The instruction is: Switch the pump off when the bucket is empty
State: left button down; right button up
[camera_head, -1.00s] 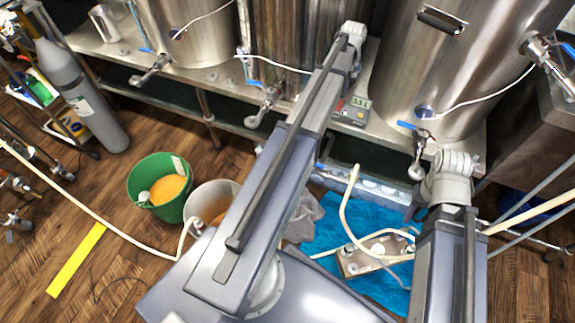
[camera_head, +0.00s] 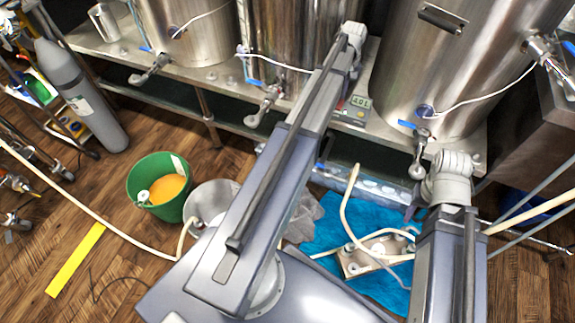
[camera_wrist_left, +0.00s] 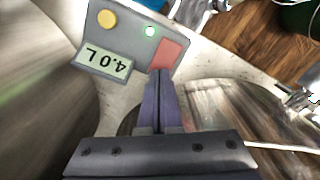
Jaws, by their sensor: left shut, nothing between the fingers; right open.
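The pump (camera_head: 372,262) stands on a blue mat. My right gripper (camera_head: 412,212) is open.
A green bucket (camera_head: 150,203) holding orange liquid stands left of the grey bucket. Pale hoses (camera_head: 90,208) cross the floor. Large steel vessels (camera_head: 465,60) stand on the bench. A yellow floor strip (camera_head: 76,260) and grey cylinder (camera_head: 85,100) are at the left.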

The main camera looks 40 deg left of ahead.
pick_arm(q)
jog(key=shift+f+b, duration=0.55)
jog(key=shift+f, duration=0.15)
jog(key=shift+r, duration=0.15)
notch_tip(320, 180, up, 6)
jog(key=p, duration=0.6)
